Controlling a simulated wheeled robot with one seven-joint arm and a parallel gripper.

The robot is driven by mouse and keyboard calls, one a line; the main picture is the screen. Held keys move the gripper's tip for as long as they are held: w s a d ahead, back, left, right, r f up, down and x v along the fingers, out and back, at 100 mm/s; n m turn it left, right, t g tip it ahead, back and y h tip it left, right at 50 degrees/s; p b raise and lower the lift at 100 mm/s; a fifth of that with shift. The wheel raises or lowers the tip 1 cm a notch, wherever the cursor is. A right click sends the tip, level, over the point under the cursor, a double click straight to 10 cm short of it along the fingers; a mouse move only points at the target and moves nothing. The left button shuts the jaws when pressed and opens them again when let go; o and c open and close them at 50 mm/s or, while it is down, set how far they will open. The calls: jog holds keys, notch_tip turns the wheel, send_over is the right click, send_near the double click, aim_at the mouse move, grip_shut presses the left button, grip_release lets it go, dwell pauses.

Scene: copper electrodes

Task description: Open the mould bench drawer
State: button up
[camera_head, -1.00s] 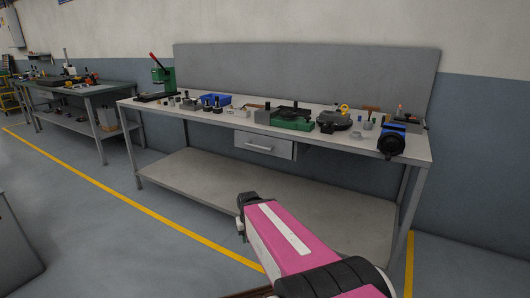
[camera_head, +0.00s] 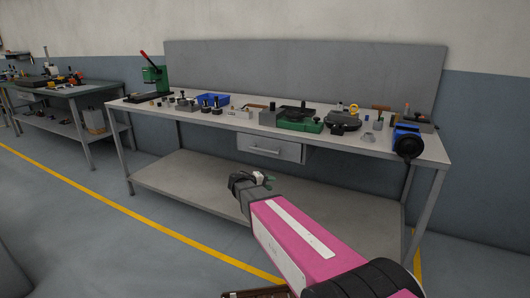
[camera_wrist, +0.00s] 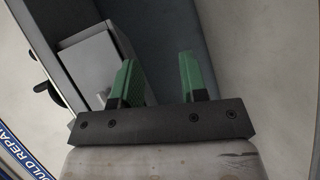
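The mould bench (camera_head: 135,105) stands ahead with a pale top. Its grey drawer (camera_head: 285,152) hangs under the middle of the front edge and looks shut. A light bar handle (camera_head: 262,150) runs across the drawer front. My gripper (camera_head: 268,180) is below and in front of the drawer, apart from it. In the wrist view, my gripper's two green fingers (camera_wrist: 160,78) are spread with nothing between them. A grey box shape (camera_wrist: 95,68) beyond the left finger may be the drawer housing; I cannot tell for sure.
The bench's lower shelf (camera_head: 180,190) lies beneath the drawer. A green press (camera_head: 155,76), a blue tray (camera_head: 212,99), a green vice (camera_head: 300,120) and a blue round device (camera_head: 407,140) stand on top. Another bench (camera_head: 70,97) is at left. The floor in front is open.

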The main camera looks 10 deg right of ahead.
aim_at(264, 150)
jog(key=w+a+r+n+t+h, duration=0.2)
jog(key=w+a+r+t+h, duration=0.25)
jog(key=w+a+r, duration=0.4)
jog(key=shift+t+y, duration=0.25)
jog(key=shift+t, duration=0.2)
jog(key=x, duration=1)
jog(key=shift+w+d, duration=0.1)
jog(key=shift+w, duration=0.25)
grip_shut()
